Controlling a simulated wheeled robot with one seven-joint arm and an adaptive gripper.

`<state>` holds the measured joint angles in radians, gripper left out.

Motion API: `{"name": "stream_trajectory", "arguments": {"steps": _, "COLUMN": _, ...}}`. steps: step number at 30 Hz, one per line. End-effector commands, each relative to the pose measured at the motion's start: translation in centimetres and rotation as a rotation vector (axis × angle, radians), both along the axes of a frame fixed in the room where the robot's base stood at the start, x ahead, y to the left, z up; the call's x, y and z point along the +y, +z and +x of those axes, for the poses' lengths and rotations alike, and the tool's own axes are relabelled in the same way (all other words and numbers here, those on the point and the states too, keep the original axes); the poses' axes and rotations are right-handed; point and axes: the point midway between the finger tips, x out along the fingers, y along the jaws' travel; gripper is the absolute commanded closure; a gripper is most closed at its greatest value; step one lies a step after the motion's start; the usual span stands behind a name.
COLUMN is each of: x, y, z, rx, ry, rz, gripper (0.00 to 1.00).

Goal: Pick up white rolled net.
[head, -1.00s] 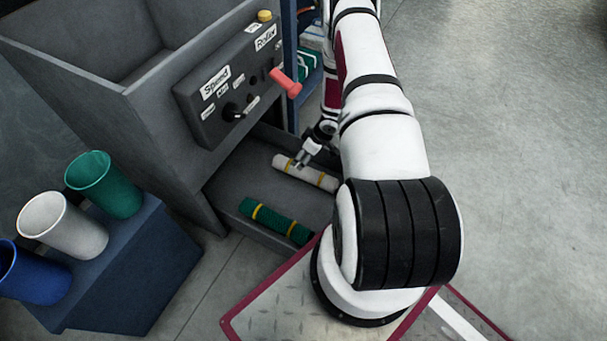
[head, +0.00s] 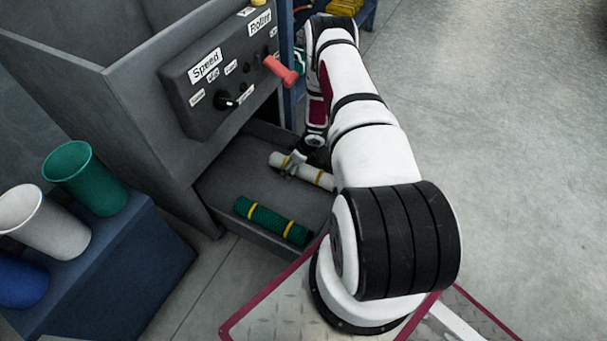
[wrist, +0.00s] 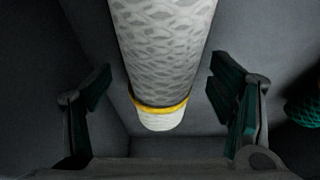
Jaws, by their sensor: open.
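The white rolled net (head: 318,177) with yellow bands lies in the grey tray (head: 222,186) at the foot of the machine in the head view. In the wrist view the white rolled net (wrist: 165,50) runs down the middle, with a yellow band near its lower end. My gripper (head: 291,165) is at the net in the head view. In the wrist view my gripper (wrist: 158,95) is open, with one finger on each side of the net and a gap on both sides. My arm hides part of the net's right end in the head view.
A green rolled net (head: 272,221) with yellow bands lies nearer in the same tray. The control box (head: 215,85) with a red lever (head: 281,70) hangs above the tray. Green (head: 92,180), white (head: 45,225) and blue (head: 20,280) cups stand on a blue stand at left.

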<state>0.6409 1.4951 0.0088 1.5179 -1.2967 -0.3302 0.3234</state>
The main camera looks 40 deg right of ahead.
Motion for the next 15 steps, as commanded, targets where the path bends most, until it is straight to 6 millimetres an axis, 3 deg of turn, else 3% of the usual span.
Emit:
{"name": "stream_trajectory", "arguments": {"steps": 8, "x": 0.02, "y": -0.32, "z": 0.21, "rx": -0.001, "ry": 0.000, "rz": -0.001, "gripper": 0.26}}
{"name": "stream_trajectory", "arguments": {"steps": 15, "x": 0.02, "y": -0.31, "z": 0.21, "rx": -0.001, "ry": 0.000, "rz": -0.001, "gripper": 0.80}}
